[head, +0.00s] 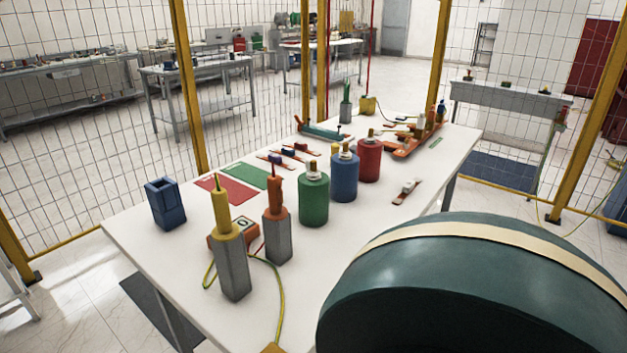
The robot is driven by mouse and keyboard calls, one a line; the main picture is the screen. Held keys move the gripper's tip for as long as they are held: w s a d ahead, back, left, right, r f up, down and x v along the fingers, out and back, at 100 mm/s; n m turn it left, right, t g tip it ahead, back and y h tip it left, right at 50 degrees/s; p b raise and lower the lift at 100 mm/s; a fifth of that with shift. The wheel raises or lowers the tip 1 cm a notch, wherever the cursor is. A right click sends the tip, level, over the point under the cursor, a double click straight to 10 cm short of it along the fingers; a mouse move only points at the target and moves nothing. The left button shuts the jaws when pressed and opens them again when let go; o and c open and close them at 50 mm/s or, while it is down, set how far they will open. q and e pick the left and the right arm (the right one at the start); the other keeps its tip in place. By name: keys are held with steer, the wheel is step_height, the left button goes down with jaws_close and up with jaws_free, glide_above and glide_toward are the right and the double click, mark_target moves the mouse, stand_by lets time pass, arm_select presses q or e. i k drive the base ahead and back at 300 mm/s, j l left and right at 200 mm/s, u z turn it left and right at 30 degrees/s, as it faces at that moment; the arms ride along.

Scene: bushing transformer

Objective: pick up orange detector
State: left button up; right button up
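An orange detector (275,196) with a thin pointed tip stands upright in a grey square holder (278,239) near the front of the white table (330,255). A similar yellow detector (222,215) stands upright in its own grey holder (234,269), just to the left and nearer. The lower part of each detector is hidden inside its holder. Neither of my grippers shows in the head view.
A green-yellow cable (282,305) loops around the yellow detector's holder. An orange box (244,232) sits behind the two holders. Green (313,200), blue (344,177) and red (369,160) cylinders stand to the right. A large dark-teal rounded body (470,290) blocks the lower right.

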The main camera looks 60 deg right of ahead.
mark_target(276, 212)
steer(key=k+l, duration=0.7)
steer(key=k, duration=0.05)
